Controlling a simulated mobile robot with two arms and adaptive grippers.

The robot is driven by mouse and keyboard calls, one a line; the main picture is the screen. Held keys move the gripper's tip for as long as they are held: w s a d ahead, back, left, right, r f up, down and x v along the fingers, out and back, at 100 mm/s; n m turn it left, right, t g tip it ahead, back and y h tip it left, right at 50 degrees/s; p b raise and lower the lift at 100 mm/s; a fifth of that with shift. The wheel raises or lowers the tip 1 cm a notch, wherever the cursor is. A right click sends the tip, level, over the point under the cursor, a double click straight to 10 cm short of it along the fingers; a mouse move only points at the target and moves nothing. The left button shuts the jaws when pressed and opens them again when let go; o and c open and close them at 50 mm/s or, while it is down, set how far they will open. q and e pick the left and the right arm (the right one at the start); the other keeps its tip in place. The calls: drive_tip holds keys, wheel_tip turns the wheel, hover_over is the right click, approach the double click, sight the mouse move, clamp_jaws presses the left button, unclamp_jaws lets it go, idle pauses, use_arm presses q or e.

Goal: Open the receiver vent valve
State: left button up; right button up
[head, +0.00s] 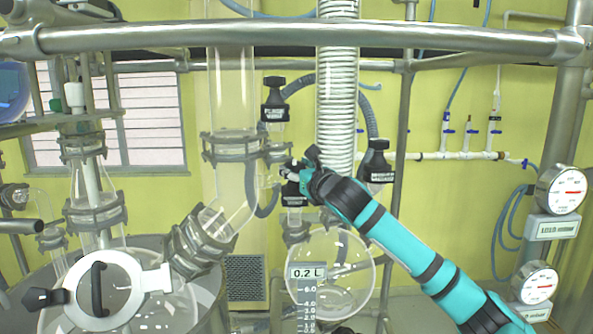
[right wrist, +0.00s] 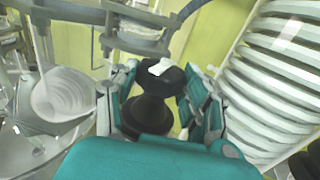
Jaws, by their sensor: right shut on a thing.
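My right gripper (head: 294,172) reaches in from the lower right on a teal arm, beside the glass column. In the right wrist view, the gripper (right wrist: 160,100) has its fingers on both sides of a black valve knob (right wrist: 150,112) with a small pale tag on top, and is shut on it. In the head view, a black labelled valve part (head: 294,196) shows just below the fingers, partly covered by the gripper. Its label is too small to read, so I cannot tell if it is the receiver vent valve. My left gripper is not in view.
Other black valve knobs stand above (head: 275,100) and to the right (head: 376,162), with grey hoses near them. A round glass receiver (head: 334,268) hangs below the gripper. The white coil condenser (head: 337,100) rises close by. A metal rail (head: 300,38) crosses above.

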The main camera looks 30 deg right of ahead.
drive_tip(key=shift+r, duration=0.1)
drive_tip(key=o, duration=1.1)
drive_tip(key=shift+o, duration=0.4)
drive_tip(key=shift+w+a, duration=0.1)
drive_tip(key=shift+w, duration=0.05)
drive_tip(key=shift+f+m+h, duration=0.2)
drive_tip(key=shift+m+h, duration=0.1)
drive_tip(key=shift+h, duration=0.2)
